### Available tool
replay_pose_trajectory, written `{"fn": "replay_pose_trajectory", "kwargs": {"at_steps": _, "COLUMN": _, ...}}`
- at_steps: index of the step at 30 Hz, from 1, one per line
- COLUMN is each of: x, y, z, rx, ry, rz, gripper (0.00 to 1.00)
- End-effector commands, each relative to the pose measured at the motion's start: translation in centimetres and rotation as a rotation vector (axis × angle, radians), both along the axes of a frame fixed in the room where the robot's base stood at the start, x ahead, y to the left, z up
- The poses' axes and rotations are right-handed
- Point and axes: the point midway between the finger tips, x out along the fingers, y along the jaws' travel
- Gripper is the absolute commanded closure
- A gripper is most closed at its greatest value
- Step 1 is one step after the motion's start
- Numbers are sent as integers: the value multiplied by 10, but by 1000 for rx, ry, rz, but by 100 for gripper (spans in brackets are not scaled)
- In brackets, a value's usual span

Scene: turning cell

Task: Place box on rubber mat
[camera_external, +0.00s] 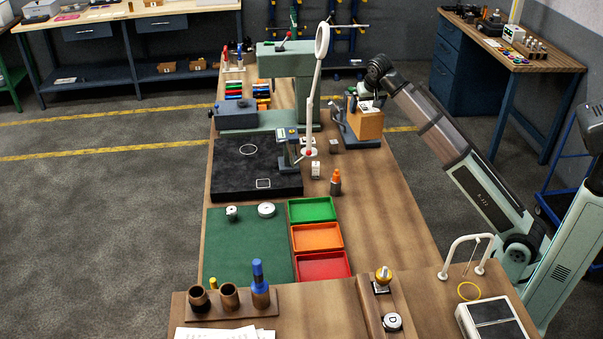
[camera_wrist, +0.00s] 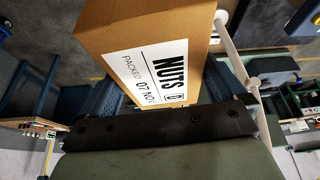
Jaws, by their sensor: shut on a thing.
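A brown cardboard box (camera_external: 370,125) with a white label is at the far right of the long bench. In the wrist view, the box (camera_wrist: 120,25) fills the space between my fingers, its label reading NUTS and PACKED 07 NOV. My gripper (camera_external: 367,99) reaches it from above and is shut on its upper part. The box looks roughly upright; I cannot tell whether its bottom touches what is under it. The green mat (camera_external: 235,250) lies flat at the front left of the bench, with two small pale round parts on it.
A blue-grey stand (camera_external: 344,128) is close beside the box. Green (camera_external: 312,209), orange (camera_external: 316,237) and red (camera_external: 322,266) trays line the mat's right edge. A black plate (camera_external: 225,180), a tall white magnifier arm (camera_external: 311,100) and an orange-capped bottle (camera_external: 336,184) stand between box and mat.

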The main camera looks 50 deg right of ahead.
Motion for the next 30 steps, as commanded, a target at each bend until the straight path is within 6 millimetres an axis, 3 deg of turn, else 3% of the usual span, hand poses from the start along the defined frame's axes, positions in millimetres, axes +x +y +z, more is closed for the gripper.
{"fn": "replay_pose_trajectory", "kwargs": {"at_steps": 1, "x": 4, "y": 0, "z": 19, "rx": 0, "ry": -5, "rz": 0, "gripper": 85}}
{"fn": "replay_pose_trajectory", "kwargs": {"at_steps": 4, "x": 3, "y": 0, "z": 43, "rx": -1, "ry": -4, "rz": 1, "gripper": 85}}
{"fn": "replay_pose_trajectory", "kwargs": {"at_steps": 13, "x": 2, "y": 0, "z": 96, "rx": -1, "ry": -2, "rz": 0, "gripper": 85}}
{"fn": "replay_pose_trajectory", "kwargs": {"at_steps": 23, "x": 29, "y": 63, "z": 93, "rx": 1, "ry": 8, "rz": 175, "gripper": 85}}
{"fn": "replay_pose_trajectory", "kwargs": {"at_steps": 30, "x": 55, "y": 145, "z": 95, "rx": 1, "ry": 17, "rz": 388, "gripper": 85}}
